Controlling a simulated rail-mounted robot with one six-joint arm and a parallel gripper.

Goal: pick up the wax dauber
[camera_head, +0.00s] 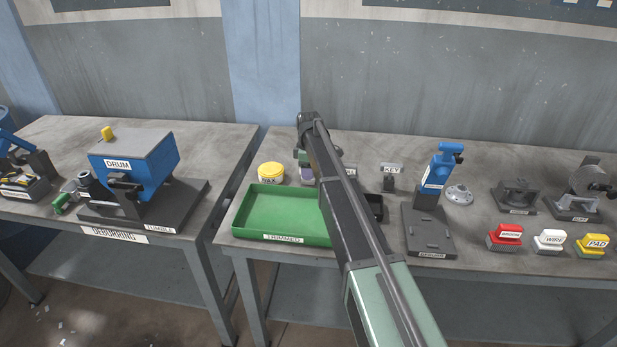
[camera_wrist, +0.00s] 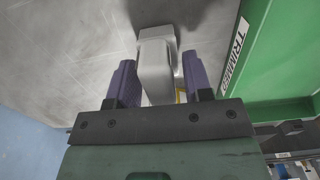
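A pale grey, blocky piece (camera_wrist: 156,68), likely the wax dauber though no label shows, stands on the table in the wrist view. My gripper (camera_wrist: 158,60) is open, with one purple finger on each side of this piece. A small yellow patch shows low between the piece and the right finger. In the head view my gripper (camera_head: 305,170) is behind the green tray, largely hidden by my arm, and the dauber cannot be made out there.
The yellow-lidded wax tin (camera_head: 271,173) stands left of my gripper. The green trimmed tray (camera_head: 283,238) lies in front, its wall close on the right in the wrist view (camera_wrist: 245,70). A key holder (camera_head: 391,178) and a blue press (camera_head: 437,180) stand to the right.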

